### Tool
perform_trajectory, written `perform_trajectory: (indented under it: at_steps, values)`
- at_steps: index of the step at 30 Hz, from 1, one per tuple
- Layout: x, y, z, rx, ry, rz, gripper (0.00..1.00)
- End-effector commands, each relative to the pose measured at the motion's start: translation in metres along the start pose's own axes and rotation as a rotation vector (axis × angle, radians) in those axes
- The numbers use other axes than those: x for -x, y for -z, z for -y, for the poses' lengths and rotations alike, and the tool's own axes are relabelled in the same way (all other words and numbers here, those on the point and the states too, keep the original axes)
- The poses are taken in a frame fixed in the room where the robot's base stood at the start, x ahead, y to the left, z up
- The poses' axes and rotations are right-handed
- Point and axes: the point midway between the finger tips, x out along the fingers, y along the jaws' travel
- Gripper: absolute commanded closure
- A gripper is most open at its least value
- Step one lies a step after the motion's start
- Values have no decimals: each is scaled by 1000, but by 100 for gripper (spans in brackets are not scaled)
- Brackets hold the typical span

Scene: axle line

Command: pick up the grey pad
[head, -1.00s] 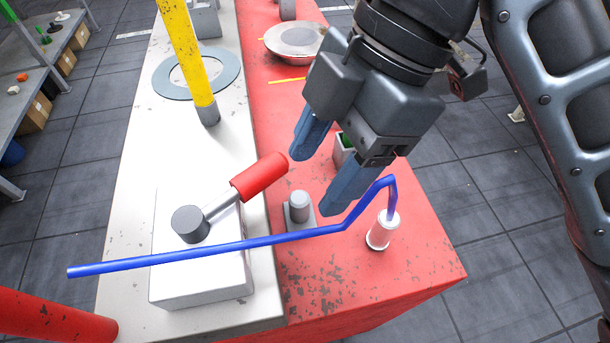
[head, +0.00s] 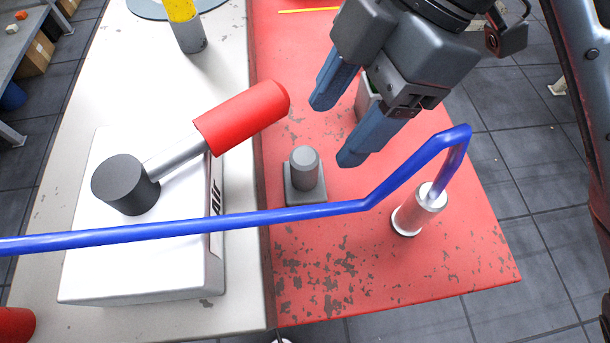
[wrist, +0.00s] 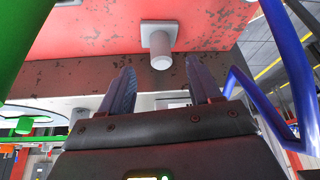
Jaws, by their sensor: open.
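The grey pad (head: 305,172) is a small square base with a short upright grey knob. It stands on the red bench top (head: 350,285), near the seam with the pale bench top. In the wrist view the pad (wrist: 158,42) shows upside down, just beyond my fingertips. My gripper (head: 337,132) is open and empty, up and to the right of the pad in the head view. Its two blue-grey fingers also show in the wrist view (wrist: 160,70), apart, with nothing between them.
A blue bent rod (head: 270,219) crosses in front of the pad and rises from a white cylinder (head: 415,212) at the right. A red-handled lever (head: 243,117) on a white box (head: 145,265) stands left. A small container (head: 367,97) is partly hidden behind my fingers.

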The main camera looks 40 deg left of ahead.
Motion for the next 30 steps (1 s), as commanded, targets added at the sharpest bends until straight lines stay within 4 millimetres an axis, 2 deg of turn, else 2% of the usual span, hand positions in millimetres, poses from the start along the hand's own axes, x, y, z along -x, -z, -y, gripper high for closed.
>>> perform_trajectory:
  at_steps: [11, 19, 23, 30]
  values:
    - [-36, 2, 0, 1, 1, -2, 37]
    - [-73, 8, 0, -1, 2, -2, 37]
    - [-79, 8, 0, 0, 0, -1, 37]
    - [-80, 8, 0, 0, 0, 0, 39]
